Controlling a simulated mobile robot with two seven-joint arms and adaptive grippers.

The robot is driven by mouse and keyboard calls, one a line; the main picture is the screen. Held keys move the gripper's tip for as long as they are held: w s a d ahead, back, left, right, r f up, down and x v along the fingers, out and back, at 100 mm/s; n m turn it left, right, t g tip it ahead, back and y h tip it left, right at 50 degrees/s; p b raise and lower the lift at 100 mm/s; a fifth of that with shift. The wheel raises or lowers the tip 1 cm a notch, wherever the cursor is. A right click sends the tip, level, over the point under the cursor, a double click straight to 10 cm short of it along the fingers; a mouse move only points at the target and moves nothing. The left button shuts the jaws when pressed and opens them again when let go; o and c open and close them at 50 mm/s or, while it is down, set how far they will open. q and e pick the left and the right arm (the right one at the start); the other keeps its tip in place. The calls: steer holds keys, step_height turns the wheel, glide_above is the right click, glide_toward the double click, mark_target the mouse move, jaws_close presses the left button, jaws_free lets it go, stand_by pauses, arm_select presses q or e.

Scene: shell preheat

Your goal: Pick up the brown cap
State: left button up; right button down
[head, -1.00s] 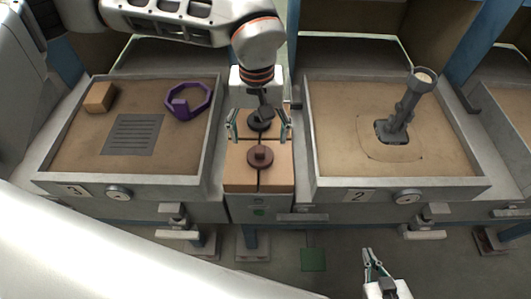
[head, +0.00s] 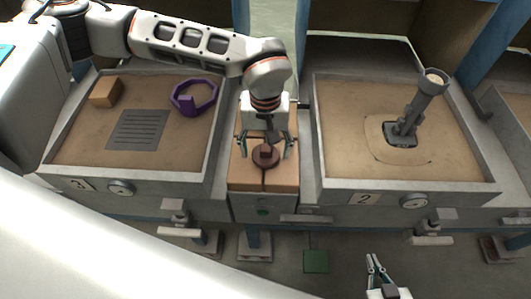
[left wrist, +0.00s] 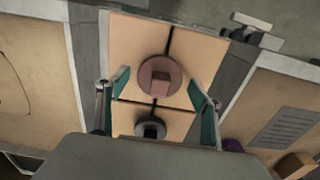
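The brown cap (head: 265,155) is a round disc with a square knob, lying on the tan blocks between the two sand bins. It also shows in the left wrist view (left wrist: 160,80), beyond and between my fingertips. My left gripper (head: 266,150) is open above the cap, with one finger to each side and nothing held; its fingers also show in the left wrist view (left wrist: 160,90). My right gripper (head: 376,262) is low at the bottom right of the head view, its fingers slightly apart and empty.
A dark grey cap (left wrist: 150,128) sits on the same tan blocks (left wrist: 120,45), nearer my left wrist.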

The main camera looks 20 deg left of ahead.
arm_select(q)
steer(key=c, duration=0.8)
steer(key=shift+r, duration=0.1)
